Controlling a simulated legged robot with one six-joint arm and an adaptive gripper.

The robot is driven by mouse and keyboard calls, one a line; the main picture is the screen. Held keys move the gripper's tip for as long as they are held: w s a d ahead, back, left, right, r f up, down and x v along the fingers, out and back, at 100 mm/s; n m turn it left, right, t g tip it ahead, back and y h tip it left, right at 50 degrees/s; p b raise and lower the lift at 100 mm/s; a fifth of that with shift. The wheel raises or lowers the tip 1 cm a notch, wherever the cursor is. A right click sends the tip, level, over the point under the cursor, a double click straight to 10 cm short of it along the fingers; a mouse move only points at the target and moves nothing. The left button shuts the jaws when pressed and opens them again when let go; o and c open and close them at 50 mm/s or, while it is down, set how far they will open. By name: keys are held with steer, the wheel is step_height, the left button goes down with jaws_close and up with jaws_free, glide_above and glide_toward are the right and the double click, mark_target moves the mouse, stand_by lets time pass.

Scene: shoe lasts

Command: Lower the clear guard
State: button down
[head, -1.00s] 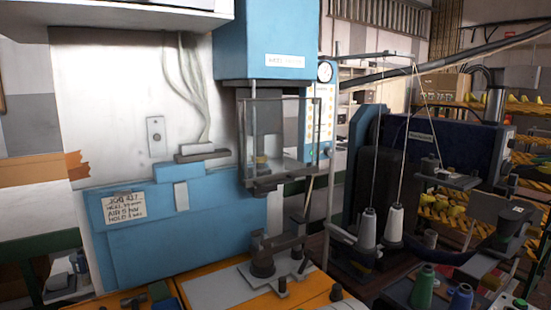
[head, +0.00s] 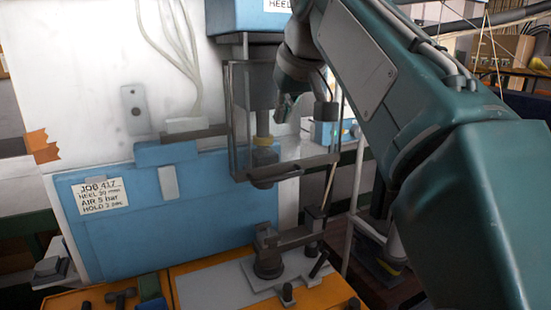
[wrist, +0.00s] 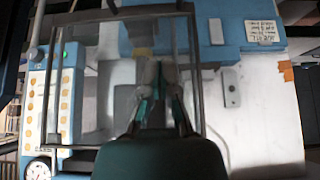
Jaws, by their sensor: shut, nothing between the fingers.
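The clear guard is a see-through box in a thin dark frame, hanging around the ram of the blue press. Its lower bar (head: 295,164) shows in the head view, level with the ram's foot and well above the work table. In the wrist view, which looks upside down, the guard frame (wrist: 196,60) spans much of the picture. My gripper (head: 287,108) is shut and empty, beside the guard's upper right part in the head view. Its fingers (wrist: 158,72) overlap the guard frame in the wrist view; I cannot tell whether they touch it.
Below the guard, a dark clamp fixture (head: 268,258) stands on a grey plate on the orange table. The press body (head: 190,205) carries a job card (head: 99,196). My arm covers the right side of the head view. A gauge (wrist: 38,168) shows in the wrist view.

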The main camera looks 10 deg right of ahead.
glide_above(271, 179)
steer(key=f, duration=0.5)
steer(key=w+f, duration=0.1)
steer(key=f, duration=0.2)
steer(key=shift+f, duration=0.1)
steer(key=f, duration=0.2)
steer(key=s+a+f, duration=0.1)
steer(key=shift+f, duration=0.1)
steer(key=shift+a+f, duration=0.25)
steer(key=shift+d, duration=0.7)
step_height(271, 179, down, 23)
steer(key=shift+s+a, duration=0.15)
steer(key=shift+a, duration=0.15)
